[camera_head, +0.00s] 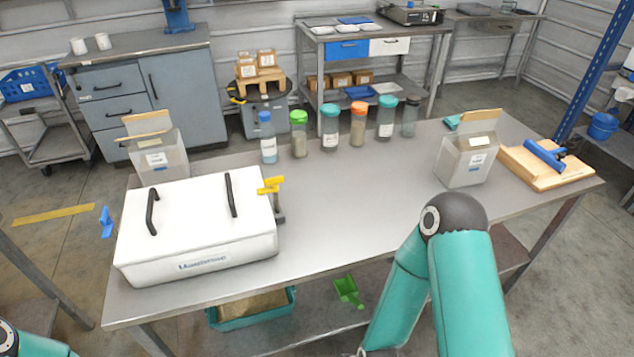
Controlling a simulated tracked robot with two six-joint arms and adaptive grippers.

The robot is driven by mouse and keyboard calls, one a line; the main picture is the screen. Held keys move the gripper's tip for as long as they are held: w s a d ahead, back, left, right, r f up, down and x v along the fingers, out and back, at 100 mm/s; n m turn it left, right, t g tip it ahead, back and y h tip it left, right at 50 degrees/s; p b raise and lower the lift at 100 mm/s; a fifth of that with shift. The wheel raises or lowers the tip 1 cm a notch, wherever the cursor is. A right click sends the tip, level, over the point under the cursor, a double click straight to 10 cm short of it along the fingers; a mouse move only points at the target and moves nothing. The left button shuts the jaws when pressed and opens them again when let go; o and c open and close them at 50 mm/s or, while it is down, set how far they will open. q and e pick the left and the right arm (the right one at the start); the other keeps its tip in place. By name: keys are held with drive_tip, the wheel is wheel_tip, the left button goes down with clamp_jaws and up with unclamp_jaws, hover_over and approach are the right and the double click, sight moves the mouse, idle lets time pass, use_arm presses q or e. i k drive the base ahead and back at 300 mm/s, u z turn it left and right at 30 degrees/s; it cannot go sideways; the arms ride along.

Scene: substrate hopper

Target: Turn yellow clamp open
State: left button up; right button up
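The yellow clamp (271,186) sits at the right end of the white hopper box (195,261), near the far right corner of its lid. A dark grey post or bracket shows just below the clamp. A blue clamp (106,222) is at the box's left end. The white lid lies on the box and has two black handles (152,209). My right arm rises from the bottom edge, bends at a dark elbow and runs back down, with its gripper below the picture. Only a bit of my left arm shows at the lower left corner. Both grippers are out of view.
On the steel table (335,215), several capped jars (330,132) stand along the back. Clear bins stand at the back left (158,155) and right (466,161). A wooden board (541,166) with a blue tool lies far right. The table is clear right of the box.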

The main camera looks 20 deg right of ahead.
sight(273, 182)
drive_tip(key=z, duration=1.15)
drive_tip(key=i, duration=0.15)
drive_tip(key=u, duration=2.8)
drive_tip(key=k, duration=1.4)
drive_tip(key=z, duration=0.5)
drive_tip(key=i, duration=1)
drive_tip(key=z, duration=0.15)
